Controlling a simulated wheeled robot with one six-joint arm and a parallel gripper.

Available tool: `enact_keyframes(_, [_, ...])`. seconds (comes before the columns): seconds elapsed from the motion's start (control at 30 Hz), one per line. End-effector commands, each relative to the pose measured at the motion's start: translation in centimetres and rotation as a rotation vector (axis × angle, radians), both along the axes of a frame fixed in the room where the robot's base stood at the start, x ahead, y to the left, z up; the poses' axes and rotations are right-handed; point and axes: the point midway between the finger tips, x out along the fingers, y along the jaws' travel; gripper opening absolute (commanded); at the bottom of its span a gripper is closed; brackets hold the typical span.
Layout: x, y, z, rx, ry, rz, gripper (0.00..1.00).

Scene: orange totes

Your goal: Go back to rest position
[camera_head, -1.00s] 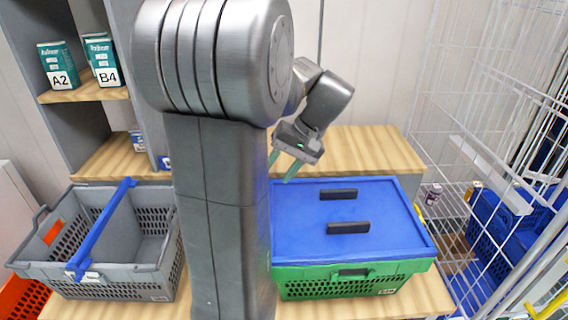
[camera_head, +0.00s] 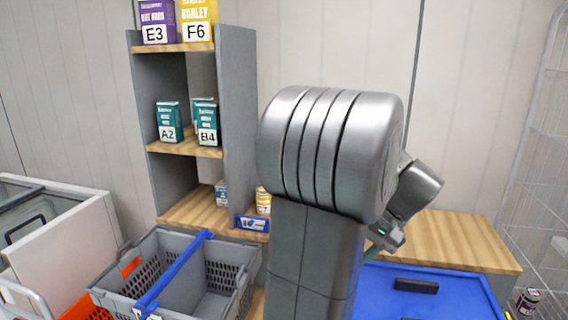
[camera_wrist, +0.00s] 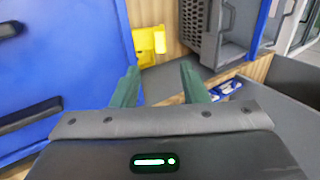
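My gripper (camera_wrist: 160,85) shows in the wrist view with its two green fingers apart and nothing between them. In the head view my gripper (camera_head: 376,248) is mostly hidden behind my own arm, above the left edge of the blue lid (camera_head: 440,283). The blue lid, with dark handles, also fills the left of the wrist view (camera_wrist: 62,90).
A grey crate (camera_head: 113,293) with a blue bar stands left of my arm. Behind it a shelf (camera_head: 240,110) holds several boxes. A white wire rack (camera_head: 545,150) stands at the right. A wooden surface (camera_head: 455,240) behind the lid is clear.

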Motion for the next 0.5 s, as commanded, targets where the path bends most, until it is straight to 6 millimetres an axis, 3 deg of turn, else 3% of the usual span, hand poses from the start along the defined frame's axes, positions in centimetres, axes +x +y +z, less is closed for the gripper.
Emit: enact_keyframes(0.5, [1.3,4.8,-8.2,0.002,0.003,0.002,0.4])
